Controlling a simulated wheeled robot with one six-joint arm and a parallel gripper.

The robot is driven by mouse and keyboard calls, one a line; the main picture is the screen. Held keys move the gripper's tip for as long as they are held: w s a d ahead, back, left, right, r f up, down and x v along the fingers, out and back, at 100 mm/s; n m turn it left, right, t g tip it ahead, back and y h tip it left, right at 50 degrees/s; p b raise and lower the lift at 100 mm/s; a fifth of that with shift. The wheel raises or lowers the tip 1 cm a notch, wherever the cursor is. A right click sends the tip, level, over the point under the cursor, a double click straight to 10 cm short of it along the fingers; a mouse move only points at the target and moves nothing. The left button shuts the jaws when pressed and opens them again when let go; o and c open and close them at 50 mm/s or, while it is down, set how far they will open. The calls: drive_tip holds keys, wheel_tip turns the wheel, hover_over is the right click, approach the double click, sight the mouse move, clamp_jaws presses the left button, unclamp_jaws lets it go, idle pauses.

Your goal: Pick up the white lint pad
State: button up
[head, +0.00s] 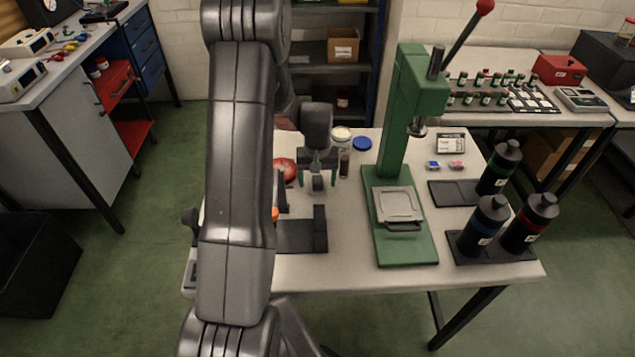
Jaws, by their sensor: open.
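My gripper (317,182) hangs over the back left part of the work table, pointing down. Its two green-tipped fingers stand apart, with a small dark shape showing between them. I cannot make out the white lint pad for certain. A small round white-topped thing (341,133) lies at the back of the table, behind my gripper and apart from it; it is too small to tell whether it is the pad or a jar. A blue round lid (362,144) lies just right of it. My arm hides much of the table's left side.
A green press (391,130) stands mid-table, right of my gripper. A red round thing (286,168) and a small brown bottle (344,163) flank the gripper. A black stand (303,236) is in front. Dark bottles (484,226) stand at the right.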

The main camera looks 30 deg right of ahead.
sight(318, 180)
drive_tip(key=shift+f, duration=0.3)
drive_tip(key=shift+c, duration=0.4)
drive_tip(key=c, duration=1)
drive_tip(key=shift+r, duration=0.1)
wheel_tip(318, 180, up, 10)
drive_tip(key=shift+b, duration=0.65)
drive_tip(key=o, duration=0.5)
drive_tip(key=shift+c, duration=0.2)
drive_tip(key=c, duration=0.4)
